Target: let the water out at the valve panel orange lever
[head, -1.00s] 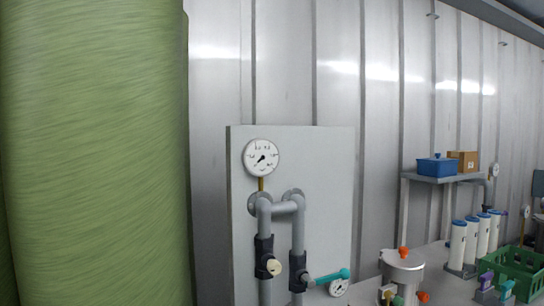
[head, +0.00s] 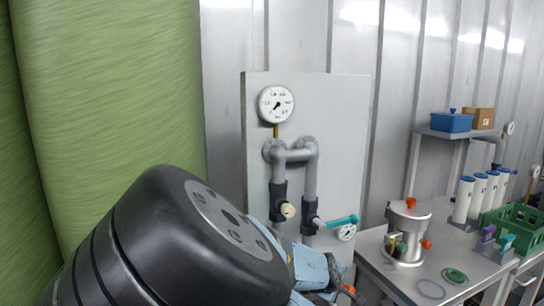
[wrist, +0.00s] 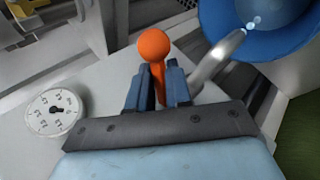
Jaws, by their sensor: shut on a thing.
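The orange lever, with its round orange knob (wrist: 154,45), stands up between my gripper's fingers in the wrist view. My gripper (wrist: 160,82) has blue fingers and is shut on the lever's stem, just below the knob. To its right, a grey metal spout (wrist: 215,60) points into a blue vessel (wrist: 265,35), with small pale drops at its mouth. The grey valve panel (head: 340,125) stands at the wall in the head view. My arm hides its lower part there, and the grip is not clear.
The panel carries a round gauge (head: 276,104), grey pipes (head: 295,155), a cream knob (head: 288,210) and a teal lever (head: 342,221). At right, a bench holds a steel pot (head: 406,230) and a green crate (head: 518,224). A large green roll (head: 110,90) stands at left.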

